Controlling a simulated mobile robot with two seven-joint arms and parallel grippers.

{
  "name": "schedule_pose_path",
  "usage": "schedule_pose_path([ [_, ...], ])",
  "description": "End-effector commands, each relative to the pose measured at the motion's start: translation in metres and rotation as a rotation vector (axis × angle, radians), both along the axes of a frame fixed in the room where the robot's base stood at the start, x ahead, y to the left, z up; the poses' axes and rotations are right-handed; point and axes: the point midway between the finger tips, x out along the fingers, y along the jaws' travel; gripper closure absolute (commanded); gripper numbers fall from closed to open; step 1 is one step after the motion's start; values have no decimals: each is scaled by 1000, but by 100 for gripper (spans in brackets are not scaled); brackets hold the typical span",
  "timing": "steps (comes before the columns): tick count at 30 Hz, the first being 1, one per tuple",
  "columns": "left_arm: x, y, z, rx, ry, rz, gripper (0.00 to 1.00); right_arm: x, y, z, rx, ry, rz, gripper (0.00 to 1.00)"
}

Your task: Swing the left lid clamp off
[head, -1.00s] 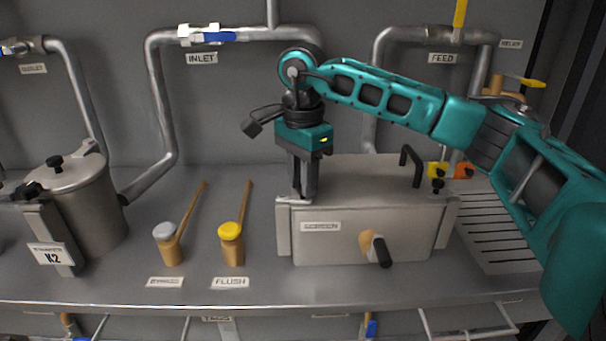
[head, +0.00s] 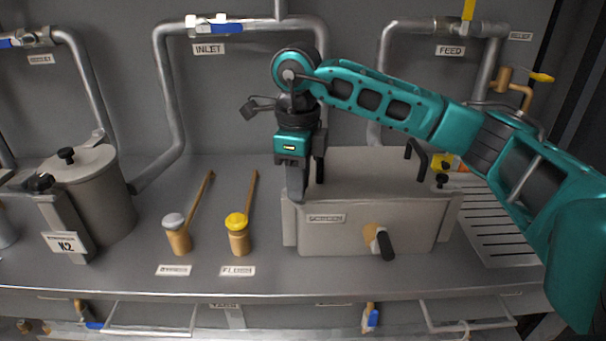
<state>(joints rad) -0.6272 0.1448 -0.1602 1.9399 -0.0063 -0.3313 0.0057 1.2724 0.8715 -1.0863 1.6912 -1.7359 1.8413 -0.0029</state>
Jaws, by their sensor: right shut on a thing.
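The grey box labelled SCREEN (head: 375,218) stands on the counter with its lid on. The left lid clamp (head: 288,223) is a pale metal strip at the box's left front corner. My right gripper (head: 298,185) points down at this corner from above, shut on the top of the left clamp. Its fingers hide the clamp's upper end, so I cannot tell how far the clamp is turned. A similar clamp (head: 449,218) is at the box's right end. My left gripper is not in view.
A black-handled knob (head: 381,243) sticks out of the box front. A black handle (head: 416,160) rises at the lid's right. The K2 pot (head: 95,205) is farther left. Pipes run along the back wall.

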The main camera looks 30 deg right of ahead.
Motion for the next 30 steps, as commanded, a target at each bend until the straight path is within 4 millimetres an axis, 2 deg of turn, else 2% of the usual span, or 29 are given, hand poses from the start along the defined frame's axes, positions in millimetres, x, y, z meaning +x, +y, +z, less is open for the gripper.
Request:
schedule_pose_path([
  [15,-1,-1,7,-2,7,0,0,4,16,1,2,-1,-407,100],
  [30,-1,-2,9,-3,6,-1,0,6,19,0,1,-2,-534,100],
])
